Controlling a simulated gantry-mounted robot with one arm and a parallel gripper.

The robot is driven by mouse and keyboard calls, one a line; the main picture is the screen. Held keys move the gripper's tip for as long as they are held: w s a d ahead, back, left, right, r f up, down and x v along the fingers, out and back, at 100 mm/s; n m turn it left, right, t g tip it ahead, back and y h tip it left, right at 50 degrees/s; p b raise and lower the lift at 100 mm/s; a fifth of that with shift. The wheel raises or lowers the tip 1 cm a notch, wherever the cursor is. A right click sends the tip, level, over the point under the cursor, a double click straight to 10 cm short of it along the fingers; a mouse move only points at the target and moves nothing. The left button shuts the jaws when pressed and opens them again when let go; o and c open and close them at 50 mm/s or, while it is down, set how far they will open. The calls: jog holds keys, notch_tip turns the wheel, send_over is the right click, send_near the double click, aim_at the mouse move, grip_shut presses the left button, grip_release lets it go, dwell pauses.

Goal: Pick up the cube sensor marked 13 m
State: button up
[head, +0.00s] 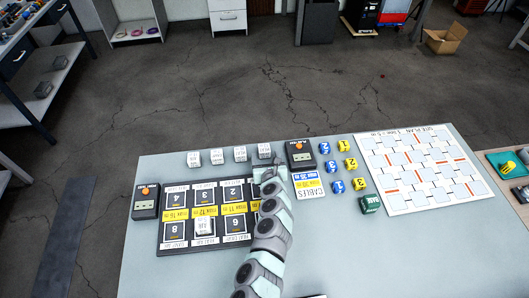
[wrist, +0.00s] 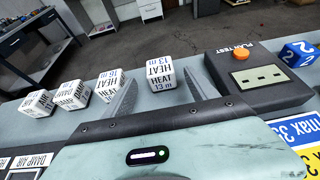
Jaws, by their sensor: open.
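The white cube marked HEAT 13 m (wrist: 161,79) stands upright near the table's back edge, left of a dark PLAN TEST box. It shows small and too blurred to read in the head view (head: 264,150), at the right end of a row of white cubes. My gripper (wrist: 162,86) is open in the wrist view, with one finger on each side of the cube's outline. In the head view my gripper (head: 267,165) is just in front of the cube, low over the table. I cannot tell whether a finger touches it.
The PLAN TEST box (head: 300,154) with an orange button is close on the right. A slotted board (head: 180,207), blue and yellow cubes (head: 350,164) and a site plan (head: 420,165) share the table.

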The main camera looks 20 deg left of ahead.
aim_at(265, 154)
jog(key=shift+w+a+f, duration=0.1)
jog(key=shift+w+f, duration=0.1)
jog(key=shift+w, duration=0.25)
jog(key=b+x, duration=0.2)
jog(key=x, duration=0.1)
jog(key=shift+s+f+b, duration=0.1)
jog(key=shift+f+b, duration=0.2)
jog(key=shift+b, duration=0.1)
jog(key=shift+w+a+f+b, duration=0.15)
jog(key=shift+w+a+b, duration=0.25)
jog(key=shift+w+b, duration=0.35)
grip_shut()
